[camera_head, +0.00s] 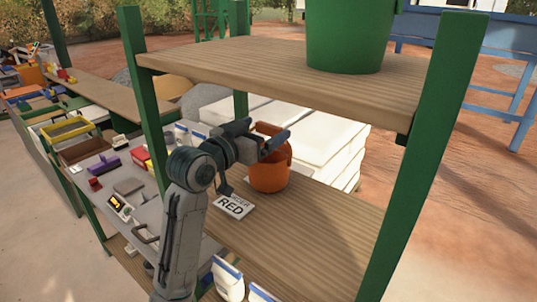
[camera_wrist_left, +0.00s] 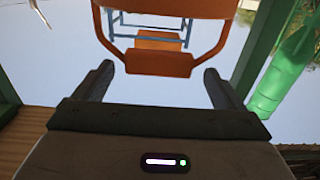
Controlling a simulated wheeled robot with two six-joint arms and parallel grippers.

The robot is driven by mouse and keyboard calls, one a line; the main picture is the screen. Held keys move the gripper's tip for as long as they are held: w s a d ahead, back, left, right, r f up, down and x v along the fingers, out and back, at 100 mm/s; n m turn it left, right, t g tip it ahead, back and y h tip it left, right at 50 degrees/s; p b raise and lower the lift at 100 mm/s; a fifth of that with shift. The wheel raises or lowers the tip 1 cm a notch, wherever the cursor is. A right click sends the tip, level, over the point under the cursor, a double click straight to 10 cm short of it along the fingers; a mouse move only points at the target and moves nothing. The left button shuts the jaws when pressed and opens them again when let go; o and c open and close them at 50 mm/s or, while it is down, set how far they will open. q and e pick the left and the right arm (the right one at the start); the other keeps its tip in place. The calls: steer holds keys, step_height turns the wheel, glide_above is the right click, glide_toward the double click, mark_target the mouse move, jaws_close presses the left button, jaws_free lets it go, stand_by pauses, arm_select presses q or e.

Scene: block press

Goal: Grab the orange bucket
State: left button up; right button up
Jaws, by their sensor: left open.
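The orange bucket (camera_head: 270,172) stands upright on the middle wooden shelf in the head view, behind a card reading "RED". My left gripper (camera_head: 272,143) is at the bucket's upper left side, partly covering its rim. In the left wrist view the gripper's two fingers (camera_wrist_left: 160,78) are spread apart. An orange loop, seemingly the bucket's handle (camera_wrist_left: 152,65), shows between and just beyond them. I cannot tell whether either finger touches it. The bucket's far side is hidden. My right gripper is not in view.
A green bucket (camera_head: 349,35) stands on the upper shelf (camera_head: 200,62), above the orange one. Green posts (camera_head: 425,150) frame the shelves. White blocks (camera_head: 325,140) are stacked behind. The shelf right of the orange bucket is clear. A bench with tools and bins (camera_head: 75,130) lies left.

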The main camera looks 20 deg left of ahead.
arm_select(q)
steer(key=shift+w+d+r+p, duration=0.15)
steer(key=shift+w+d+p, duration=0.1)
steer(key=shift+w, duration=0.25)
steer(key=shift+w+d+r+p, duration=0.1)
steer(key=shift+w+d+p, duration=0.15)
steer(key=shift+w, duration=0.2)
steer(key=shift+w+d+f, duration=0.15)
steer(key=shift+w+f, duration=0.05)
steer(key=shift+w, duration=0.1)
steer(key=c, duration=0.8)
steer(key=shift+s+f, duration=0.1)
steer(key=shift+s, duration=0.05)
steer(key=c, duration=0.6)
steer(key=shift+c, duration=0.2)
